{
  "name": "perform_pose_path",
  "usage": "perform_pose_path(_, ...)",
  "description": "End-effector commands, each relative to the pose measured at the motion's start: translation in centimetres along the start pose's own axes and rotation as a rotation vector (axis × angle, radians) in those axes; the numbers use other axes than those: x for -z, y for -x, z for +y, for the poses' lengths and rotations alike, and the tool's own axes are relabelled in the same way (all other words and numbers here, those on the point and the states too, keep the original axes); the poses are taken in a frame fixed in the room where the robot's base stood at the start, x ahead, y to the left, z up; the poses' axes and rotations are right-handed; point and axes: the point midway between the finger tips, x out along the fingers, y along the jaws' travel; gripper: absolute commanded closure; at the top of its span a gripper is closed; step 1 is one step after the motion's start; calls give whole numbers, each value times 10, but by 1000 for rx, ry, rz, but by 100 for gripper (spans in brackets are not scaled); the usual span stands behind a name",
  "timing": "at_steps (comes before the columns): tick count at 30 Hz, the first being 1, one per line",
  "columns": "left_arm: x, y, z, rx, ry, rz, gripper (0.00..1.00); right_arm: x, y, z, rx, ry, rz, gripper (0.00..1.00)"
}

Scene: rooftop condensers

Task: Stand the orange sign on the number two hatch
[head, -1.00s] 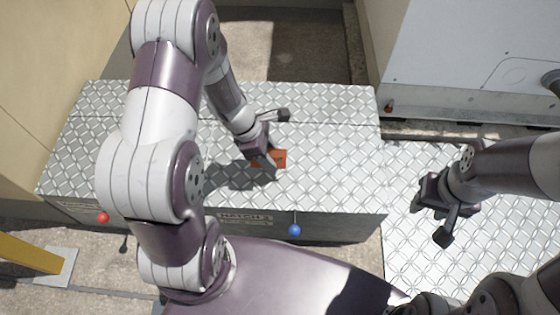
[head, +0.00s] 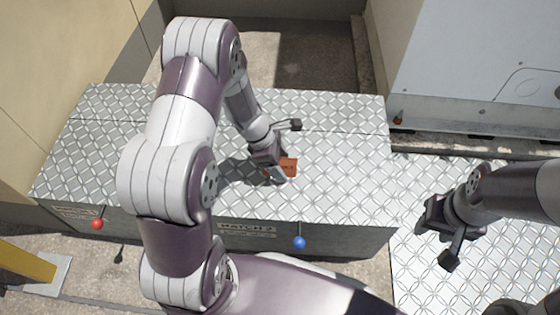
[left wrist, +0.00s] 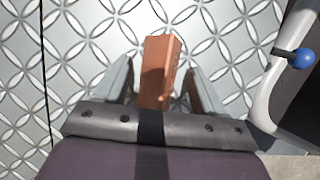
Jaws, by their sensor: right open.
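The small orange sign (head: 291,167) is on the diamond-plate top behind the HATCH 2 label (head: 247,228). My left gripper (head: 283,172) is down at the sign and partly covers it. In the left wrist view the sign (left wrist: 160,70) is between the two fingers (left wrist: 160,90), with a narrow gap seeming to show on each side. Its lower part is hidden by the gripper body, so its contact with the plate cannot be seen. My right gripper (head: 436,232) is open and empty at the right, above another diamond-plate surface.
A blue ball (head: 299,242) and a red ball (head: 97,224) are on the hatch box's front. A white condenser cabinet (head: 470,60) stands back right. A yellow post (head: 25,262) is at lower left. The plate right of the sign is clear.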

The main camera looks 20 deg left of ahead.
Motion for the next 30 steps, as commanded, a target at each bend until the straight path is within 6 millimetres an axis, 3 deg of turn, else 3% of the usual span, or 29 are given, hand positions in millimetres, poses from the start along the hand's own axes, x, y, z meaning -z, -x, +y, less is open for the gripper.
perform_pose_path(8, -2, 9, 0, -1, 1, 0, 30, 1, 7, 0, 0, 0, 0, 57)
perform_pose_path(18, -5, 98, 0, -2, 1, 0, 30, 9, 72, 0, 0, 0, 0, 57)
perform_pose_path(24, -3, 123, -1, 0, -17, 4, 30, 10, 85, 0, 0, 0, 0, 57)
perform_pose_path(26, -11, 134, -9, 13, -151, 32, 30, 10, 86, 0, 0, 0, 0, 57)
perform_pose_path(29, -33, 167, -45, 73, -699, 142, 30, 10, 84, 0, 0, 0, 0, 57)
perform_pose_path(30, -40, 180, -61, 102, -952, 191, 30, 10, 84, 0, 0, 0, 0, 57)
